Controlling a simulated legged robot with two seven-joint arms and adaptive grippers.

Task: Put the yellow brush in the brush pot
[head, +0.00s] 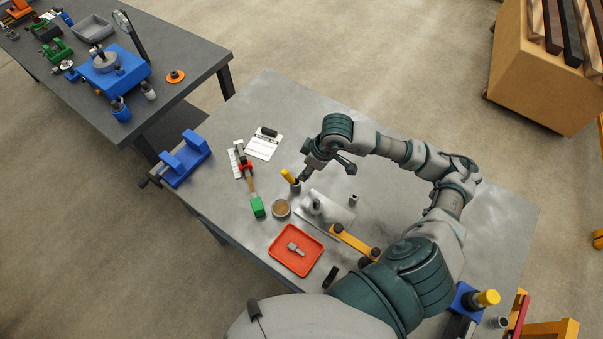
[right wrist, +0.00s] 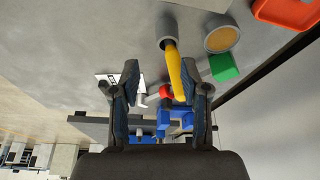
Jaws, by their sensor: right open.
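The yellow brush (head: 288,176) leans, tilted, with its lower end in the mouth of a small grey pot (head: 296,187), which looks like the brush pot. In the right wrist view the yellow handle (right wrist: 177,72) comes out of the grey pot (right wrist: 168,27) and shows between the two fingers. My right gripper (head: 305,175) is just to the right of the brush in the head view. It is open (right wrist: 163,80), and I see no grip on the brush. The bristles are hidden. My left gripper is not in view.
A grey cylinder (head: 315,206) is right of the pot. A blue vise (head: 182,158) stands at the table's left edge.

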